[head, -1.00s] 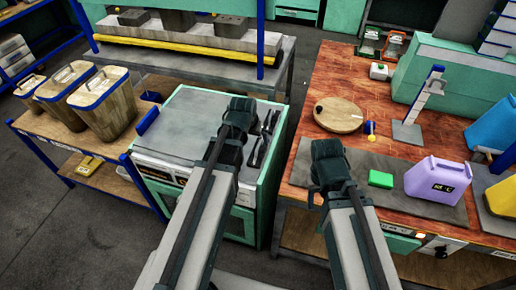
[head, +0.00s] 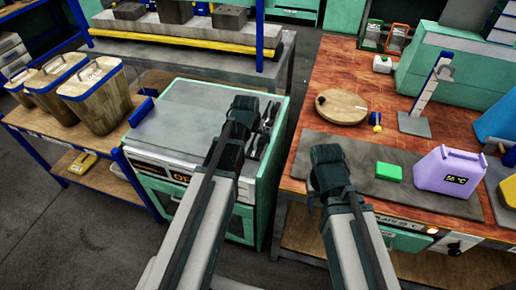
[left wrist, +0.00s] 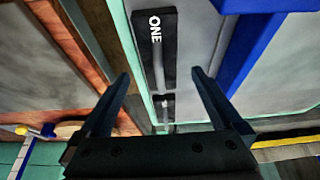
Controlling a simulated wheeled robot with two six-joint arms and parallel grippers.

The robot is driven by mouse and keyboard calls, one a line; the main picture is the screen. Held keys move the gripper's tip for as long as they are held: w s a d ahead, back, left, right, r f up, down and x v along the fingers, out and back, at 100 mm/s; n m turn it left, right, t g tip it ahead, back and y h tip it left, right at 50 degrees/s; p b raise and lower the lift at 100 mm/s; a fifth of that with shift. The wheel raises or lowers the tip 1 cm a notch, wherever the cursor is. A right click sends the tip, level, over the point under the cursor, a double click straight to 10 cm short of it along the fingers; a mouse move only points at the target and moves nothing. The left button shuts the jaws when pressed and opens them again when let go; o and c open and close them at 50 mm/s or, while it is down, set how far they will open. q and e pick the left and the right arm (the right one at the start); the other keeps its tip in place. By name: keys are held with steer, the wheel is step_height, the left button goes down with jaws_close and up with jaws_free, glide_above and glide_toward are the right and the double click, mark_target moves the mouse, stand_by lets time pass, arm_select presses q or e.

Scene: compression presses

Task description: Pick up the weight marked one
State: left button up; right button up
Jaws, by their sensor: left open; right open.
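In the head view, dark weights (head: 266,118) lie at the right of the grey top of a green cabinet, partly hidden by my left gripper. My left gripper (head: 243,106) is open and empty above that top. Its fingers (left wrist: 160,80) frame the gap between the two weights.
The green cabinet (head: 180,105) stands beside the wooden bench (head: 393,142). The bench carries a round wooden board (head: 341,107), a green block (head: 388,172) and a purple jug (head: 447,170). Wooden bins (head: 95,100) stand at left. Blue posts (head: 260,35) rise behind the cabinet.

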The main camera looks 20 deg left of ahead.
mark_target(257, 139)
arm_select(q)
steer(key=shift+b+x, duration=2.5)
steer(key=shift+x, duration=0.1)
jaws_close()
